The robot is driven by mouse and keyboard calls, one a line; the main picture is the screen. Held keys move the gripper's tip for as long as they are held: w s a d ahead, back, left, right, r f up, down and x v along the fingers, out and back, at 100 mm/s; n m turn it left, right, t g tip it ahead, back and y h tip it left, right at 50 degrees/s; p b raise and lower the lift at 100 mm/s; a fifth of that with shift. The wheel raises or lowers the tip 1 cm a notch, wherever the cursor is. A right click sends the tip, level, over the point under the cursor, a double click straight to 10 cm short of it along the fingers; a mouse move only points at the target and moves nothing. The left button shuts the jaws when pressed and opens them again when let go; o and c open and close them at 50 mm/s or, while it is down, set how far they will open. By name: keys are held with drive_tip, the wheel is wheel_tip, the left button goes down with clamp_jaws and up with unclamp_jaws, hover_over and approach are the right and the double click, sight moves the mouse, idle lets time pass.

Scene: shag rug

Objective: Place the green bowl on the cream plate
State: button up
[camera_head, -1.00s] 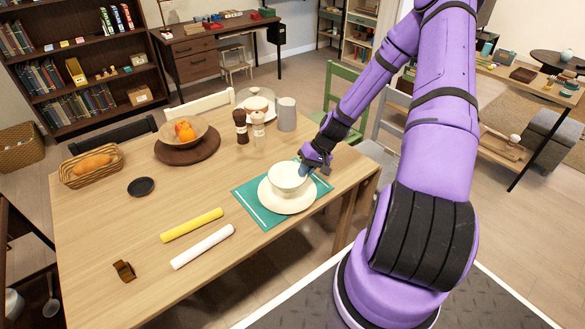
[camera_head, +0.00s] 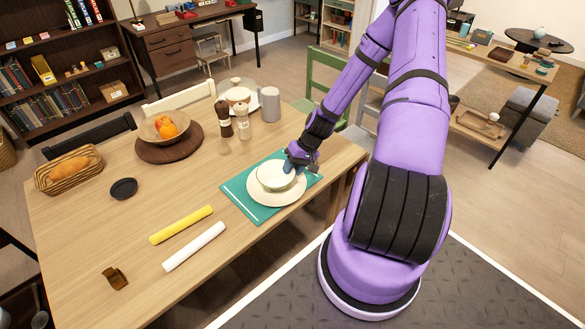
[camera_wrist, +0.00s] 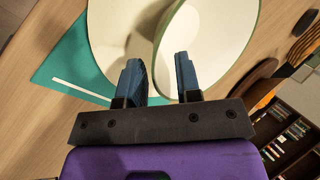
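The bowl (camera_head: 272,176) looks pale inside, with a thin green rim in the wrist view (camera_wrist: 228,30). It sits low on the cream plate (camera_head: 290,194), apparently resting on it and roughly upright. The plate lies on a teal placemat (camera_head: 243,202) and also shows in the wrist view (camera_wrist: 115,25). My gripper (camera_head: 293,167) is at the bowl's back right rim. In the wrist view its two blue fingers (camera_wrist: 158,72) stand apart with the bowl's edge between them, and a small gap shows on the left side. The bowl's underside is hidden.
A yellow roll (camera_head: 181,225) and white roll (camera_head: 194,247) lie front left. A green chair (camera_head: 322,80) stands behind the table's right end.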

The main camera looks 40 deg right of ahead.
drive_tip(key=v, duration=1.2)
drive_tip(key=s+a+r+n+h, duration=0.1)
drive_tip(key=a+r+n+h, duration=0.15)
drive_tip(key=a+r, duration=0.65)
drive_tip(key=s+a+r+n+h, duration=0.1)
drive_tip(key=a+r+h, duration=0.2)
drive_tip(key=r, duration=1.3)
drive_tip(key=s+a+r+t, duration=0.1)
drive_tip(key=s+a+r, duration=0.4)
drive_tip(key=s+r, duration=0.2)
drive_tip(key=s+a+r+t, duration=0.2)
drive_tip(key=s+a+r, duration=0.3)
drive_tip(key=s+r, duration=0.2)
drive_tip(key=shift+s, duration=1)
